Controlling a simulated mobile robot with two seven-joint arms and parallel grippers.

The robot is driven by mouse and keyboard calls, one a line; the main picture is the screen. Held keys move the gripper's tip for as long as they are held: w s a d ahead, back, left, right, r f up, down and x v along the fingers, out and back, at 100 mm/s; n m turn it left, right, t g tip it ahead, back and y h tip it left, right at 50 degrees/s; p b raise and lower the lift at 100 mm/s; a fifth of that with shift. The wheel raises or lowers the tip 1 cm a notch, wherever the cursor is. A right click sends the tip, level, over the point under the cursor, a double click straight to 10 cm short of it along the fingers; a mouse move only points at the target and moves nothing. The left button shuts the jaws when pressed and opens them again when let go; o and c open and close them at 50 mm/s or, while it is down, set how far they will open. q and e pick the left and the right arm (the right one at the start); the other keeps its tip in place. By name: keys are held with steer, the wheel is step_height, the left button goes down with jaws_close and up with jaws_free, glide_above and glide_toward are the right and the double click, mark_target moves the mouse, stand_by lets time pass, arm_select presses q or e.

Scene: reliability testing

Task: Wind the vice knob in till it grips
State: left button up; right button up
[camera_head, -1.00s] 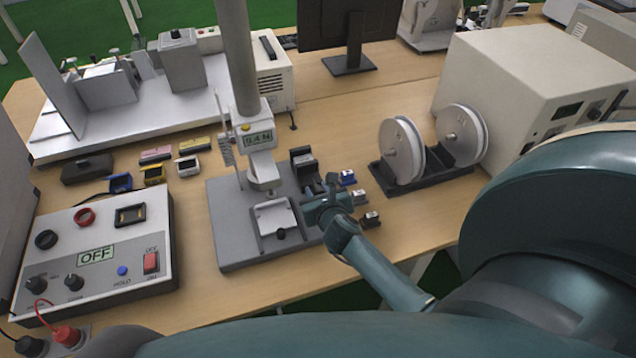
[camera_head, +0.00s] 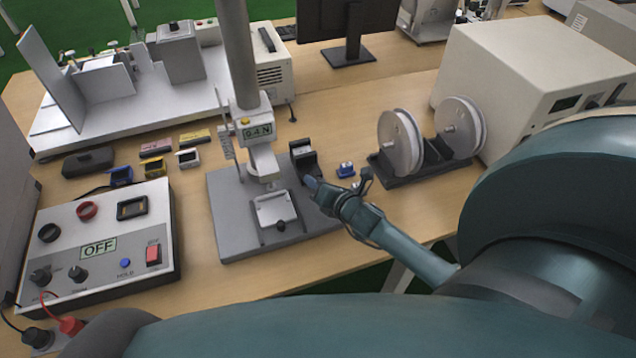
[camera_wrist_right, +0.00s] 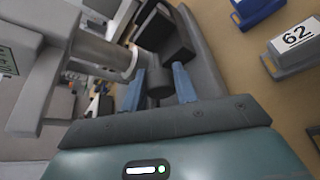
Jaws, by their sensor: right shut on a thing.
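The small black vice (camera_head: 303,154) stands on the right part of the test stand's grey base plate. In the right wrist view the vice (camera_wrist_right: 166,36) is a dark block with a gap between its jaws, and its round dark knob (camera_wrist_right: 159,84) points toward the camera. My right gripper (camera_head: 311,183) is at the front of the vice. In the wrist view its two blue fingers (camera_wrist_right: 159,92) lie on either side of the knob, shut on it. The gripper hides the knob in the head view. My left gripper is not in view.
The test stand's column (camera_head: 238,60) and its head with a display (camera_head: 258,131) rise left of the vice. A blue block (camera_head: 346,170) and a spool rack (camera_head: 410,172) are to the right. A grey block marked 62 (camera_wrist_right: 293,43) is near the gripper. A control box (camera_head: 100,250) stands left.

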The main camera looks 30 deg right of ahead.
steer(key=shift+w+d+r, duration=0.1)
steer(key=shift+r, duration=0.05)
stand_by(0.5)
steer(key=o, duration=1)
steer(key=shift+c, duration=0.2)
steer(key=shift+s, duration=0.6)
steer(key=v, duration=1.2)
